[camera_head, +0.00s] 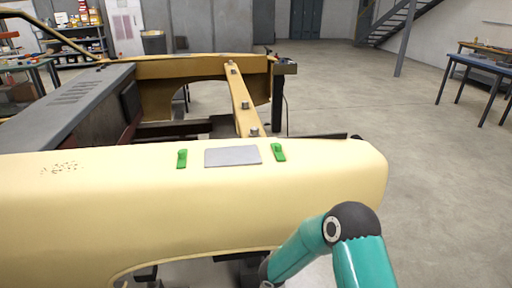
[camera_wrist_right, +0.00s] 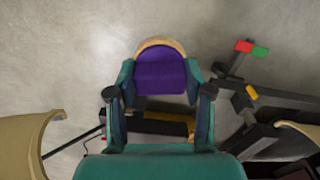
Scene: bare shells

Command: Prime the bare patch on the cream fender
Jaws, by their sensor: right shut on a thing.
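The cream fender (camera_head: 120,215) runs across the front of the head view. A flat grey bare patch (camera_head: 232,156) lies on its top, between a green clip (camera_head: 182,158) on the left and another green clip (camera_head: 278,152) on the right. My right gripper (camera_wrist_right: 160,88) is shut on a purple thing with a rounded tan edge (camera_wrist_right: 160,76), in the wrist view. What this thing is, I cannot tell. In the head view my right arm bends down at the lower right, and its gripper is out of sight. My left gripper is in neither view.
Dark speckles (camera_head: 62,168) mark the fender's left part. A yellow cross beam (camera_head: 240,100) and grey panel (camera_head: 75,110) lie behind it. The wrist view shows floor and a dark stand with red and green blocks (camera_wrist_right: 252,49). The floor at the right is clear, before a blue table (camera_head: 478,70).

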